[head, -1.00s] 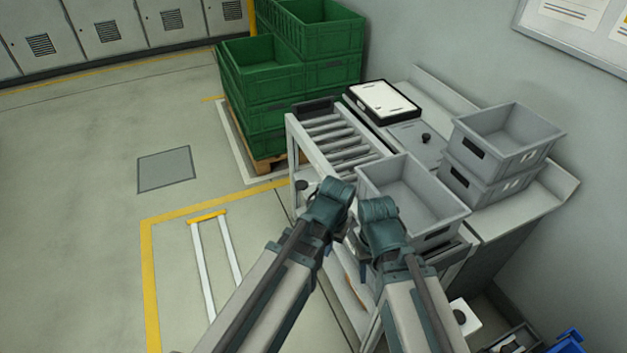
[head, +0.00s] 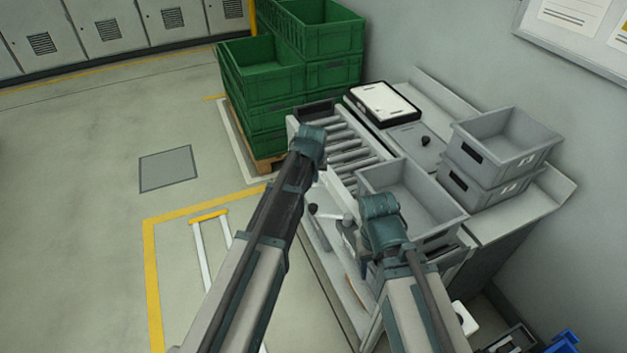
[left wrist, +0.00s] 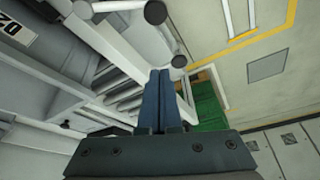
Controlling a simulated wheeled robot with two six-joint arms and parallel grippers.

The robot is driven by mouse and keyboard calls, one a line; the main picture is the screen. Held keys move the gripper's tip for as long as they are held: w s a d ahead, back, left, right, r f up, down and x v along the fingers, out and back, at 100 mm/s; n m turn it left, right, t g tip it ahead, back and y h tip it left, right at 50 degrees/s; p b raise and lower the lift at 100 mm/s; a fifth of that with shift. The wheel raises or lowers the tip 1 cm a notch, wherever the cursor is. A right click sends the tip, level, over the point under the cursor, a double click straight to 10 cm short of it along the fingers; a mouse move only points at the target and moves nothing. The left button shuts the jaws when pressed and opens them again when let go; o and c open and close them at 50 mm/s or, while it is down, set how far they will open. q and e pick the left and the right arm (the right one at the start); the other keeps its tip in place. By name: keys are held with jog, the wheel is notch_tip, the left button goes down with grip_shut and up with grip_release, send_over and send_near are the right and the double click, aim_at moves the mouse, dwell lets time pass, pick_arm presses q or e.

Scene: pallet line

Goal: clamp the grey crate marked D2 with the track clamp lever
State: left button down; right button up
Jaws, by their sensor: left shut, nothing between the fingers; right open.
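The grey crate (head: 418,190), open and empty, sits on the near end of the roller track. The left wrist view shows a grey crate side with an upside-down label (left wrist: 17,33) that seems to read D2. A pale lever with a dark knob (head: 313,208) sticks out left beside the crate; its knob (left wrist: 155,12) likely shows in the left wrist view. My left gripper (left wrist: 160,73) is shut and empty, over the track's left edge beyond the lever and apart from it.
Track rollers (head: 352,150) lie bare behind the crate. Two stacked grey crates (head: 500,150) stand on the right bench, with a black-framed tablet (head: 385,102) behind. Green crates (head: 290,90) stand on a pallet at the back.

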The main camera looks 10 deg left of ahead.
aim_at(311, 207)
pick_arm(q)
jog(key=b+x, duration=0.7)
jog(key=x, duration=0.1)
jog(key=s, duration=0.4)
jog(key=shift+s+d, duration=0.1)
jog(key=shift+d, duration=0.15)
jog(key=shift+s, duration=0.1)
jog(key=shift+s+n, duration=0.3)
jog(key=shift+n, duration=0.1)
jog(key=shift+s, duration=0.2)
jog(key=shift+s+n+y, duration=0.5)
jog(key=shift+s+n, duration=0.5)
jog(key=shift+n, duration=0.1)
jog(key=s+n, duration=0.1)
jog(key=s+n+y, duration=0.1)
jog(key=s+n, duration=0.1)
jog(key=shift+d+g, duration=0.4)
jog(key=shift+s+d, duration=0.3)
jog(key=shift+s, duration=0.3)
jog(key=shift+s+d, duration=0.35)
jog(key=shift+s, duration=0.2)
